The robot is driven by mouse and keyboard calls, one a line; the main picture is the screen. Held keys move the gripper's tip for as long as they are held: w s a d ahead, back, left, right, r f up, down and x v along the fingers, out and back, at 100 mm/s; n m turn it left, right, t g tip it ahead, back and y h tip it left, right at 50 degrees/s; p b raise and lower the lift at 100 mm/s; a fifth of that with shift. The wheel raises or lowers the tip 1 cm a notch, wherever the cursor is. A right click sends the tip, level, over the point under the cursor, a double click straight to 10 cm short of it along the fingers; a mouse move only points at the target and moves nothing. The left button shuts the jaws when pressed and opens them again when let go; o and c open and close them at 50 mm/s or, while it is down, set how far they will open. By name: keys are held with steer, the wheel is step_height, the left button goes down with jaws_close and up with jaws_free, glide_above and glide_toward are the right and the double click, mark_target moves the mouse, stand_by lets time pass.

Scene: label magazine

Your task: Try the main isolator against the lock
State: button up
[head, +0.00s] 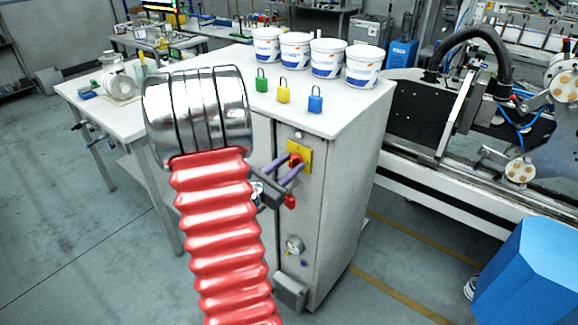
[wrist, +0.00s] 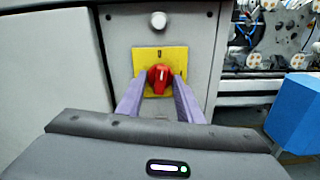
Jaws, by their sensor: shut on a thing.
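The main isolator is a red rotary knob (head: 295,159) on a yellow plate (head: 306,151), on the upper front of a grey cabinet. A red item (head: 290,202), which looks like a padlock, hangs below the gripper in the head view. How it is attached is hidden, and it does not show in the wrist view.
Green (head: 262,85), yellow (head: 283,95) and blue (head: 315,104) padlocks stand on the cabinet's white top (head: 345,108), in front of several white tubs (head: 327,58). A gauge (head: 294,245) is lower on the cabinet. A blue bin (head: 530,275) stands at right.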

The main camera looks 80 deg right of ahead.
steer(key=shift+w, duration=0.1)
steer(key=shift+c, duration=0.6)
steer(key=shift+n, duration=1.1)
steer(key=o, duration=1)
steer(key=shift+o, duration=0.2)
